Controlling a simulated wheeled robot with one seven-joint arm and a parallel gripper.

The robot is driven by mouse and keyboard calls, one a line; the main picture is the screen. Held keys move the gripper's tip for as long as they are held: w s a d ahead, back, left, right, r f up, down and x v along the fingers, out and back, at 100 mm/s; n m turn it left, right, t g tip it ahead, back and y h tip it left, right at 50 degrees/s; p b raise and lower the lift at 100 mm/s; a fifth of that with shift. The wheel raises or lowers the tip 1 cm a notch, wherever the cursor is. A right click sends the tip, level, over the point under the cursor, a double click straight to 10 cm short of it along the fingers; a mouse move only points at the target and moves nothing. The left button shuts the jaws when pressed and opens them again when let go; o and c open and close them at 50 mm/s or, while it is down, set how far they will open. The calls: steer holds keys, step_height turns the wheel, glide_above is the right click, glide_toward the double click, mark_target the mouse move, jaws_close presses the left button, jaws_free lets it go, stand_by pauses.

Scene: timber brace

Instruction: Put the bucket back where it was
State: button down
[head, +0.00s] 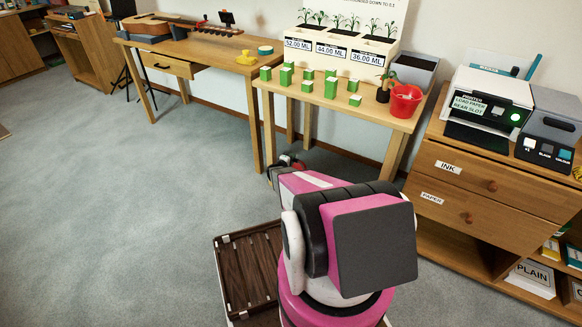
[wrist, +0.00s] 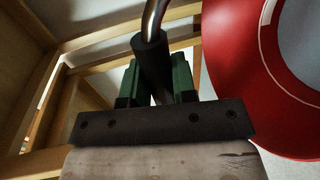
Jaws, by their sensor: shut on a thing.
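In the wrist view my gripper (wrist: 155,82) has its green fingers shut on a dark sleeve around a curved metal rod, which looks like a bucket handle. A red round bucket (wrist: 228,65) with a pale stripe and grey inside fills the right side, close beside the fingers. The join between rod and bucket is out of frame. In the head view my arm hides most of the gripper end, low before the planter table. A red bucket-like container (head: 405,100) shows at that table's right front corner; I cannot tell whether it is the same one.
The planter table (head: 345,107) holds several green blocks (head: 307,86), a dark pot (head: 384,92) and a white planter (head: 340,52). A wooden desk (head: 205,53) stands left. A drawer cabinet (head: 480,185) with a printer (head: 488,100) stands right. The carpet (head: 110,190) at left is clear.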

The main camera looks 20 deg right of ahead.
steer(key=shift+d+f, duration=0.1)
steer(key=shift+f, duration=2)
steer(key=c, duration=0.9)
jaws_free()
